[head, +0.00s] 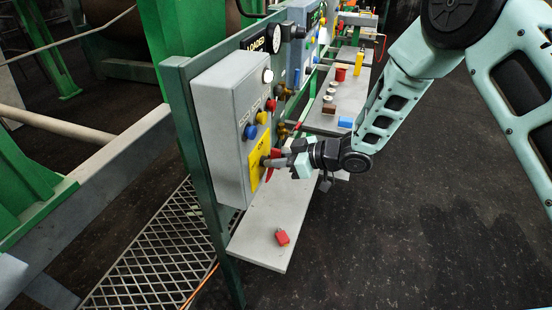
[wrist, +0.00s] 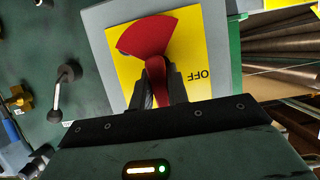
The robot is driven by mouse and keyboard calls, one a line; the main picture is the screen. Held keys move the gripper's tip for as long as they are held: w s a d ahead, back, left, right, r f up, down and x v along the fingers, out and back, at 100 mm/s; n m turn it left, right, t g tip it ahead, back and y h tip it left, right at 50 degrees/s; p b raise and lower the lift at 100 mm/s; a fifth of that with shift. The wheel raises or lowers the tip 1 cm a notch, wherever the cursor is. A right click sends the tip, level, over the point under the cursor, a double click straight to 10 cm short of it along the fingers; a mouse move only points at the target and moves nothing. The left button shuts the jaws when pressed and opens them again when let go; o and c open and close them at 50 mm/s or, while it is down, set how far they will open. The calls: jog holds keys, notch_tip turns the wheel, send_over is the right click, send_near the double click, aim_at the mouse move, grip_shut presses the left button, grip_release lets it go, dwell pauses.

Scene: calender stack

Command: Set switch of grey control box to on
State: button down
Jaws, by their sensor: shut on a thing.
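The grey control box (head: 215,125) is mounted on a green post. Its front has a yellow plate (head: 257,165) low down, below coloured buttons. In the wrist view a red switch (wrist: 145,37) sits on the yellow plate (wrist: 195,45), and the word OFF shows upside down to the right of the handle. My gripper (wrist: 158,88) has its two fingers closed around the red handle, one on each side. In the head view my gripper (head: 280,162) reaches the plate from the right. The fingers partly hide the handle there.
A second, bluish box (head: 300,45) stands behind. The dark floor at right is clear.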

dwell(0.4)
jog(key=c, duration=1.4)
grip_release()
jog(key=shift+o, duration=0.2)
jog(key=b+v, duration=0.4)
jog(key=v, duration=1.3)
jog(key=shift+d+b, duration=0.25)
jog(key=shift+b, duration=0.1)
